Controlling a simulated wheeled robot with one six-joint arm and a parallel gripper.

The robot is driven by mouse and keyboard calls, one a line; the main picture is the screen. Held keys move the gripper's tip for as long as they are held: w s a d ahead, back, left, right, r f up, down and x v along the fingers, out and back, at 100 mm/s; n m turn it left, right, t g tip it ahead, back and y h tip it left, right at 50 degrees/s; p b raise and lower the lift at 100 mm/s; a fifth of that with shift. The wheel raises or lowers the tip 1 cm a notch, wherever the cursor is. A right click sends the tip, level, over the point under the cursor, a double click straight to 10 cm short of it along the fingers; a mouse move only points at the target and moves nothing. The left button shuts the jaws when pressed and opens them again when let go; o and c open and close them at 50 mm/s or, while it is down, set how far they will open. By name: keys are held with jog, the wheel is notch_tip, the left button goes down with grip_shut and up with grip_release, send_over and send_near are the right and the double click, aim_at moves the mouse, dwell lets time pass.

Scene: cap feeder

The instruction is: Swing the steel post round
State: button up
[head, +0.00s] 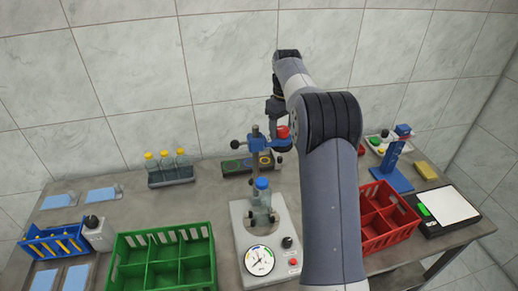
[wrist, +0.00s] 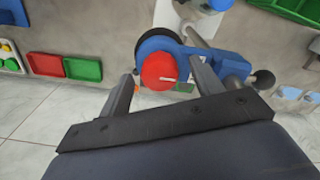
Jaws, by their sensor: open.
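The cap feeder stands at the back of the bench, with a blue arm (head: 257,143), a red round part (head: 283,132) and a black ball knob at its left end. In the wrist view the red disc (wrist: 160,70) sits in a blue housing, and the black ball (wrist: 263,79) is at right.
A gauge station (head: 262,232) with a blue cap stands in front of the feeder. Bottles (head: 168,167) stand at left. A green crate (head: 160,262) and red crate (head: 387,222) flank the station. A blue stand (head: 391,166) is at right. The tiled wall is close behind.

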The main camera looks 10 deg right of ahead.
jog(key=shift+r, duration=2.8)
notch_tip(320, 180, down, 6)
jog(key=shift+r, duration=0.2)
jog(key=shift+s+f, duration=0.1)
jog(key=shift+f, duration=0.15)
jog(key=shift+s+m, duration=0.45)
jog(key=shift+m, duration=0.25)
